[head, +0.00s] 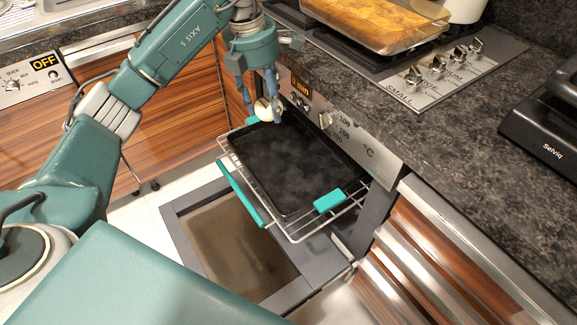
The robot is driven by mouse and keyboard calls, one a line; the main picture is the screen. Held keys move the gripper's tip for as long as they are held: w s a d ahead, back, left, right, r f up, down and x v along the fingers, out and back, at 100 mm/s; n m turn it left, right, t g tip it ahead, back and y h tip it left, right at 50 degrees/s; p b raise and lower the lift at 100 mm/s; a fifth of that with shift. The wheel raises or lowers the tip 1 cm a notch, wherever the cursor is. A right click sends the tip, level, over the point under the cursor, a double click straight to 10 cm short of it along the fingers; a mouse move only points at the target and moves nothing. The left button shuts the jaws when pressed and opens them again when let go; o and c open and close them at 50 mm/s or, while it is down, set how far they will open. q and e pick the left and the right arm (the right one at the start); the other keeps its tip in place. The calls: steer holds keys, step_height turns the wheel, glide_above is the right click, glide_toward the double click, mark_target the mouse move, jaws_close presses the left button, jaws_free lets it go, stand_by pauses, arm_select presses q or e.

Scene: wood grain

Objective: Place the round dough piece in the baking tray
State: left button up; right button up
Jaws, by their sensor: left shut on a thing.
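The round dough piece (263,109) is a small pale ball in the head view. My left gripper (266,112) is shut on it and holds it at the far-left end of the baking tray, near the oven's control panel. The baking tray (287,172) is dark, rectangular and looks empty. It lies on a wire rack (294,236) pulled out of the oven. I cannot tell whether the dough touches the tray. The gripper's fingers hide part of the dough. My right gripper is not in view.
The oven door (183,232) hangs open below the rack. Teal pads (329,201) sit on the rack and tray edges. A dark stone counter (440,135) with a stove (430,75) and a filled glass dish (372,22) stands to the right. A black scale-like device (545,125) sits there.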

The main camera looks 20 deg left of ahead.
arm_select(q)
steer(key=b, duration=0.2)
glide_above(273, 168)
steer(key=f, duration=1.4)
steer(key=shift+s+a+f, duration=0.15)
steer(key=shift+s+f, duration=0.05)
steer(key=shift+f, duration=0.15)
step_height(273, 168, down, 4)
steer(key=shift+f, duration=0.65)
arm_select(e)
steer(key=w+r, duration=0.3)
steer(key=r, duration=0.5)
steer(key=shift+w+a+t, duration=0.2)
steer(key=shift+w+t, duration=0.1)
arm_select(q)
steer(key=o, duration=1.2)
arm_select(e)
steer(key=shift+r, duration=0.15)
